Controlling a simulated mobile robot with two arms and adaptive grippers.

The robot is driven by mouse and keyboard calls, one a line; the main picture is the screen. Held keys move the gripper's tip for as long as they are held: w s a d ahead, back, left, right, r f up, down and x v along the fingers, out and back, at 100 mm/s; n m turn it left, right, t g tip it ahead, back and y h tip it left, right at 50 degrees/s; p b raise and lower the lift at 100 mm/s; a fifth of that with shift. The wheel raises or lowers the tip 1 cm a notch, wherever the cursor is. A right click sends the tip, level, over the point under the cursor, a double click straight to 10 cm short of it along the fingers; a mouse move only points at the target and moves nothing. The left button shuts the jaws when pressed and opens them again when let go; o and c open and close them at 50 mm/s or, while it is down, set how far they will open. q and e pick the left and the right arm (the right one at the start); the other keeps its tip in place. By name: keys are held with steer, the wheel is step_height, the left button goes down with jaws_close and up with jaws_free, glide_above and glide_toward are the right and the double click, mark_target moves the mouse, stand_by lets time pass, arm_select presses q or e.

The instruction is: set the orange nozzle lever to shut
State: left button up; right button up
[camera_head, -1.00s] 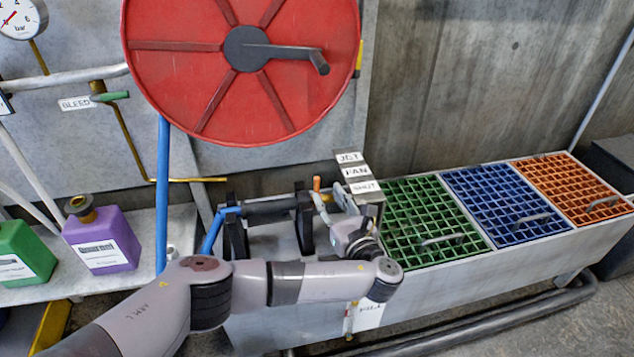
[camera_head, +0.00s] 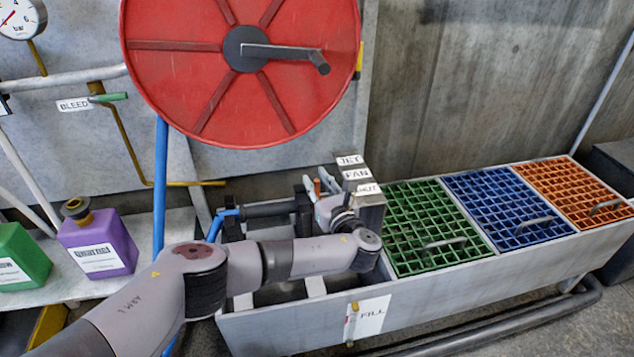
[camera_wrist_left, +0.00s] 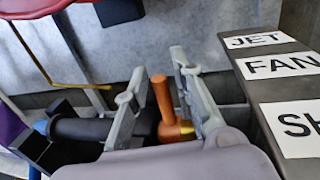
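The orange nozzle lever (camera_head: 318,188) stands up from the brass fitting at the end of a black nozzle. It also shows in the left wrist view (camera_wrist_left: 162,94). A block with the labels JET (camera_wrist_left: 262,40), FAN (camera_wrist_left: 283,66) and SHUT (camera_wrist_left: 303,124) stands to its right. I cannot tell exactly which label the lever lines up with. My left gripper (camera_head: 318,182) is open, with one finger on each side of the lever; in the left wrist view (camera_wrist_left: 157,85) gaps show between lever and fingers. My right gripper is out of view.
A trough (camera_head: 440,289) with green (camera_head: 405,215), blue (camera_head: 490,200) and orange grates lies to the right. A red hose reel (camera_head: 190,80) hangs above the nozzle. Purple (camera_head: 98,240) and green (camera_head: 20,255) jugs stand at the left.

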arm_select(q)
jaws_close()
steer(key=shift+s, duration=0.1)
stand_by(0.6)
